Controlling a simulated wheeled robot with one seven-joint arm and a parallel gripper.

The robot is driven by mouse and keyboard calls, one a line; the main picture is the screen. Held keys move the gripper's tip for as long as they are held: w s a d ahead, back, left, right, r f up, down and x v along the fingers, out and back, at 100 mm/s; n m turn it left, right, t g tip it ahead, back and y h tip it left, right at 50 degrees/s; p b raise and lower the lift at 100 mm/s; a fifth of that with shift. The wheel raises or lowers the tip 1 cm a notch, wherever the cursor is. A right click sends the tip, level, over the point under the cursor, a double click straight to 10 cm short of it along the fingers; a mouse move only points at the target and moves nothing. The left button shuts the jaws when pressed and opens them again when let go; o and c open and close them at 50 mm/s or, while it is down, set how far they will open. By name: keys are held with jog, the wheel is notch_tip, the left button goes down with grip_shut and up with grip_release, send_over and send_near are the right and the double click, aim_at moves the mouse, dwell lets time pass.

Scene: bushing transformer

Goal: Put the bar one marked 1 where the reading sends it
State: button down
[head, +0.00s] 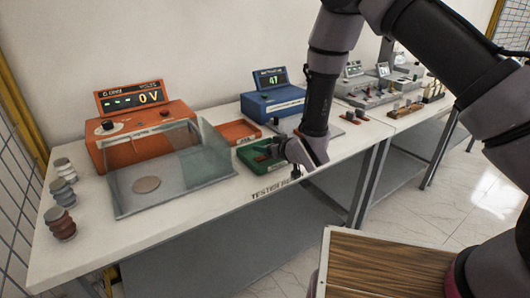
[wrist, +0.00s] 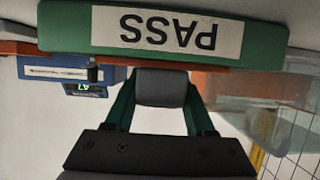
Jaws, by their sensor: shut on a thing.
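My gripper (wrist: 158,105) is shut on a dark grey bar (wrist: 160,88) in the wrist view. No mark shows on the bar's visible face. The green tray (wrist: 70,30) marked PASS stands just beyond the bar, upside down in that view. In the head view my gripper (head: 296,168) is low over the bench, beside the right side of the green tray (head: 247,163), and my arm hides part of it. The blue tester (head: 273,103) has a display (head: 271,78) reading 47. A red-orange tray (head: 238,131) lies left of the tester, behind the green one.
An orange instrument (head: 146,124) reading 0 V and a clear box (head: 188,165) with a round disc (head: 146,184) stand at left. Three ribbed pieces (head: 62,222) line the bench's left end. Further small parts (head: 405,108) and instruments (head: 375,88) occupy the bench at right.

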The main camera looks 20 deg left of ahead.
jog(key=shift+f, duration=1)
jog(key=shift+c, duration=1.2)
grip_release()
jog(key=shift+f, duration=0.15)
